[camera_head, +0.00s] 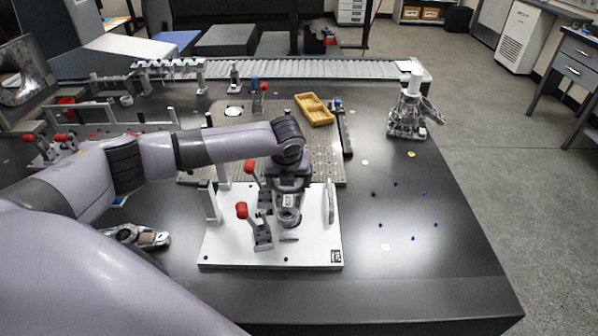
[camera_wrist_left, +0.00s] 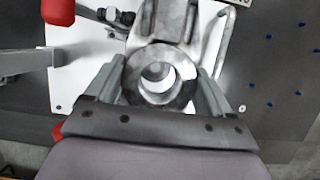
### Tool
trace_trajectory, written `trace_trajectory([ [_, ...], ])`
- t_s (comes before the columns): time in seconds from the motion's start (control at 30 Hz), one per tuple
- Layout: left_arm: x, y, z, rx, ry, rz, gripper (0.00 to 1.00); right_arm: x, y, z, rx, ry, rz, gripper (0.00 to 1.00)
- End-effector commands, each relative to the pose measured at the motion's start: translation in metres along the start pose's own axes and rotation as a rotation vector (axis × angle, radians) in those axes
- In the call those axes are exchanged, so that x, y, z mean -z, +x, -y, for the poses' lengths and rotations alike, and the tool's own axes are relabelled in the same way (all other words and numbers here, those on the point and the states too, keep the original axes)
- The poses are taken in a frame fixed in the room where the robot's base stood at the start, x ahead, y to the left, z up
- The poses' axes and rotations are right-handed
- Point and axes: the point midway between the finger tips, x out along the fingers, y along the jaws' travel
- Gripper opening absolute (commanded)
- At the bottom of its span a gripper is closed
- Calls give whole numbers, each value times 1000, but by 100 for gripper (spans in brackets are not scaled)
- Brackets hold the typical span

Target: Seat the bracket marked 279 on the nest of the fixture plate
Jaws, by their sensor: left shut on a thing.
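The white fixture plate (camera_head: 220,246) lies on the dark table in the middle of the head view. My left gripper (camera_head: 289,197) points down over it and is shut on a grey metal bracket (camera_head: 290,217). In the left wrist view the bracket's round bored boss (camera_wrist_left: 160,76) sits between the two fingers (camera_wrist_left: 158,92). My right gripper is not in view.
Red-handled clamps (camera_head: 259,228) stand on the plate's left half, and a upright handle (camera_head: 331,203) at its right. Another metal part (camera_head: 150,238) lies left of the plate. A casting (camera_head: 409,116) and a yellow tray (camera_head: 314,110) are farther back. The table right of the plate is mostly clear.

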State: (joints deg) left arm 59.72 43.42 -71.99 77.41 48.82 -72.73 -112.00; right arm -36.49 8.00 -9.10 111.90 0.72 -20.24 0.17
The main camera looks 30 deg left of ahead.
Motion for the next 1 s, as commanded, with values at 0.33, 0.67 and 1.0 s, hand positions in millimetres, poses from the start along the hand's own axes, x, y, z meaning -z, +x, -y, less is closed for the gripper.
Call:
trace_trajectory([
  [0.33,5,14,1,3,-2,4,28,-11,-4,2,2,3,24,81],
  [0.67,12,31,0,3,-2,5,28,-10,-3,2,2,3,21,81],
  [1.0,21,53,0,3,-2,6,28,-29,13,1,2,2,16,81],
])
